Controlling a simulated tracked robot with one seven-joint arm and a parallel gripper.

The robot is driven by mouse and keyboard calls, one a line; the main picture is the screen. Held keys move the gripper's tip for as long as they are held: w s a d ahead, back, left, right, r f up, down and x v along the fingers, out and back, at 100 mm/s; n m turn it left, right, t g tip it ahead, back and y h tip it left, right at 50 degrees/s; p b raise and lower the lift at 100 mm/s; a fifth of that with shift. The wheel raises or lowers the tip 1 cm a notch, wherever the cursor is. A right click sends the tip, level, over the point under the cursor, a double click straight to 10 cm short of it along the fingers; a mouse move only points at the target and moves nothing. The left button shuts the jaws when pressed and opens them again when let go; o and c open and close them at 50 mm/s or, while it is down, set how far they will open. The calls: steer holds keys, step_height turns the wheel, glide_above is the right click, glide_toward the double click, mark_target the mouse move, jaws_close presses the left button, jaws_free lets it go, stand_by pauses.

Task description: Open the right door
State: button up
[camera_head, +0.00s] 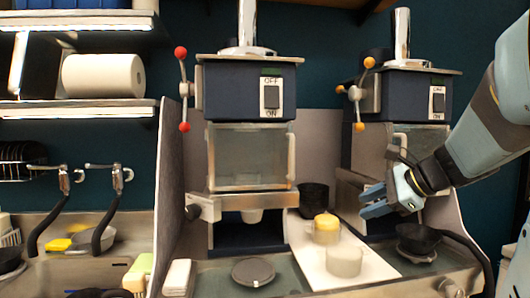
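The right machine (402,95) is a dark blue box with a metal cylinder on top. Its front door panel (368,145) sits below the box and looks shut, though my arm hides part of it. My gripper (368,202) is light blue and reaches in from the right, in front of the machine below the door and handle. It points left and nothing shows in it. Its fingertips look close together, but the gap is too small to judge. I cannot tell whether it touches the machine.
The left machine (231,92) has a shut clear door (250,170). A white board (300,247) holds a yellow-topped cup (326,228) and a pale cup (344,261). A black bowl (418,237) stands below my gripper. A sink with taps is at left.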

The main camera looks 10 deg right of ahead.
steer(key=w+d+r+m+t, duration=0.2)
steer(key=d+m, duration=0.2)
steer(key=d, duration=0.2)
steer(key=w+d+r+m+t, duration=0.1)
steer(key=d+r+m+t, duration=0.2)
steer(key=d, duration=0.3)
steer(key=m+t+h, duration=0.3)
steer(key=m+t, duration=0.1)
steer(key=m, duration=0.2)
glide_toward(405, 155)
steer(key=x, duration=1)
steer(key=shift+w, duration=0.4)
jaws_close()
